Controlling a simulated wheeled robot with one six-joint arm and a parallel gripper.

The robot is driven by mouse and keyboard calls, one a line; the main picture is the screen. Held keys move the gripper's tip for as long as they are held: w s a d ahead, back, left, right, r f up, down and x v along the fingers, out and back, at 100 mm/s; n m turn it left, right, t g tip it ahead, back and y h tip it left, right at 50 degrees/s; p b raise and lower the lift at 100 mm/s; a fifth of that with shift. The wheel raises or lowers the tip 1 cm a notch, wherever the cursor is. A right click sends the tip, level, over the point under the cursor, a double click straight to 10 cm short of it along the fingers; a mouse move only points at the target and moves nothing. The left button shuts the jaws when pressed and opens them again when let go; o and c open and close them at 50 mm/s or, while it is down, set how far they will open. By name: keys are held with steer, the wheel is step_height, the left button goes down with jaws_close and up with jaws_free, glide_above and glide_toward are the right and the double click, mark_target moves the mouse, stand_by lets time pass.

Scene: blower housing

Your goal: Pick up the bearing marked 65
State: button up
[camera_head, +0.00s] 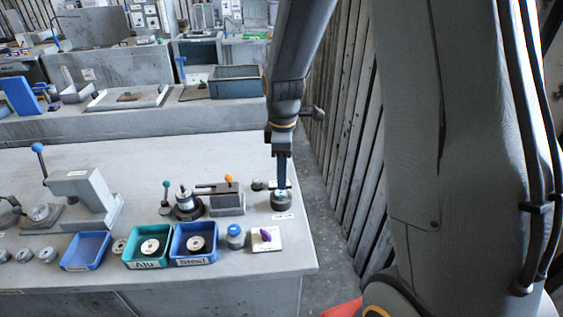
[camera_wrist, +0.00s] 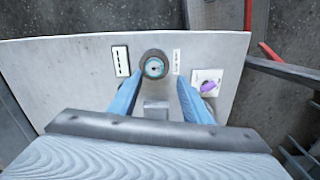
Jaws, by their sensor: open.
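A round dark part with a pale blue-white ring face (camera_wrist: 154,66) sits on the grey bench, upper middle in the wrist view. In the head view it is a short dark cylinder (camera_head: 280,205) near the bench's right end. I cannot read a 65 on it or tell for sure that it is the bearing. My gripper (camera_head: 283,184) points down right above it. In the wrist view my blue fingers (camera_wrist: 160,78) are open with empty space between them. Their tips end just below the round part in the picture, either side of it. Whether they touch it is unclear.
A white pad with a purple piece (camera_head: 265,238) and a blue-topped jar (camera_head: 235,237) stand close by. A lever fixture (camera_head: 227,203) is to the left. Green "Alu" (camera_head: 130,256) and blue "Steel" (camera_head: 180,259) bins hold round parts. The bench's right edge is near.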

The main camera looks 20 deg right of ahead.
mark_target(281, 192)
steer(key=shift+w+n, duration=0.6)
steer(key=shift+n, duration=0.2)
steer(key=shift+w+f, duration=0.1)
steer(key=shift+f, duration=0.1)
step_height(281, 192, down, 7)
steer(key=b, duration=0.5)
steer(key=shift+r, duration=0.1)
steer(key=shift+p, duration=0.4)
stand_by(0.5)
steer(key=shift+c, duration=0.2)
steer(key=c, duration=1)
jaws_close()
steer(key=shift+r, duration=0.15)
steer(key=shift+r+p, duration=2.25)
steer(key=shift+r, duration=0.7)
